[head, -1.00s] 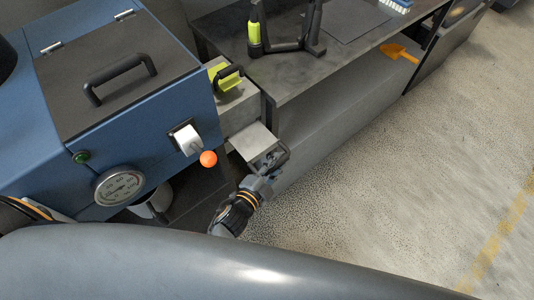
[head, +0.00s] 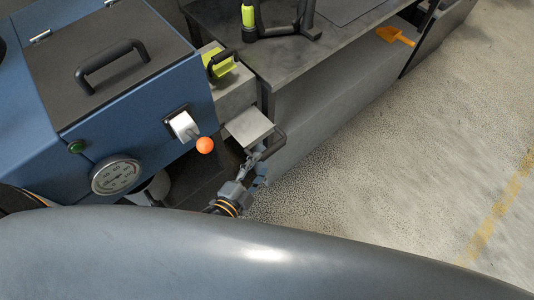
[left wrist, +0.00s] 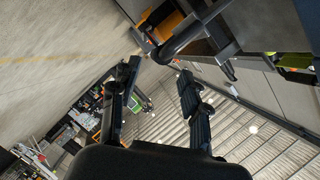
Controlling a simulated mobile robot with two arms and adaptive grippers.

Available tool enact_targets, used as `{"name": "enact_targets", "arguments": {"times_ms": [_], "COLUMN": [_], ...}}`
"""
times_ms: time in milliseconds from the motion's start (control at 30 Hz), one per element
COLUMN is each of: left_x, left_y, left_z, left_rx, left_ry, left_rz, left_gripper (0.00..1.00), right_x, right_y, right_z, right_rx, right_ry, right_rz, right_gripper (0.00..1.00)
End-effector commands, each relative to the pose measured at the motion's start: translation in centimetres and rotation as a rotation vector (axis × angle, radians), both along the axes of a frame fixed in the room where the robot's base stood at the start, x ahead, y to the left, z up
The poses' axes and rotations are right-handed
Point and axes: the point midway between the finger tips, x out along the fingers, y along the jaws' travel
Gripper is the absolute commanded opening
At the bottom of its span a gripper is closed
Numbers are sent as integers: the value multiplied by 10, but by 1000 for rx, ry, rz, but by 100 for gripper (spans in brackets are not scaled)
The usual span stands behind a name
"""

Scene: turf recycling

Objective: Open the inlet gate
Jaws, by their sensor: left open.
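A flat grey plate (head: 249,127) with a dark bar handle (head: 272,147) sticks out of the grey housing beside the blue machine; it looks like the inlet gate. My left gripper (head: 256,163) is just below the handle in the head view. In the left wrist view its two dark fingers (left wrist: 160,70) are spread with nothing between them. A dark curved handle (left wrist: 188,36) lies just beyond the fingertips there, apart from them. My right gripper is not in view.
The blue machine (head: 140,118) carries a gauge (head: 115,177), a white lever switch with an orange ball (head: 205,145), and a lidded top. A yellow-green handled block (head: 220,64) sits above the plate. A dark bench (head: 300,55) stands behind. The floor at right is clear.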

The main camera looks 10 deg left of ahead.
Motion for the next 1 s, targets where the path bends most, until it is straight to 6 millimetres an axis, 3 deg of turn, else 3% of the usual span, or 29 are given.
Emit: {"name": "enact_targets", "arguments": {"times_ms": [100,300,900,1000], "left_x": [-20,-35,-37,-38], "left_y": [7,12,13,14], "left_z": [4,8,9,1], "left_rx": [2,1,1,-7], "left_ry": [2,-1,-1,19], "left_rz": [0,-1,-1,5], "left_gripper": [46,46,46,46], "right_x": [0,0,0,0], "right_y": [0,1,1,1], "right_z": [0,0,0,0], "right_rx": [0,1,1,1], "right_ry": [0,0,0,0], "right_rz": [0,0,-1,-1], "right_gripper": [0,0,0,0]}}
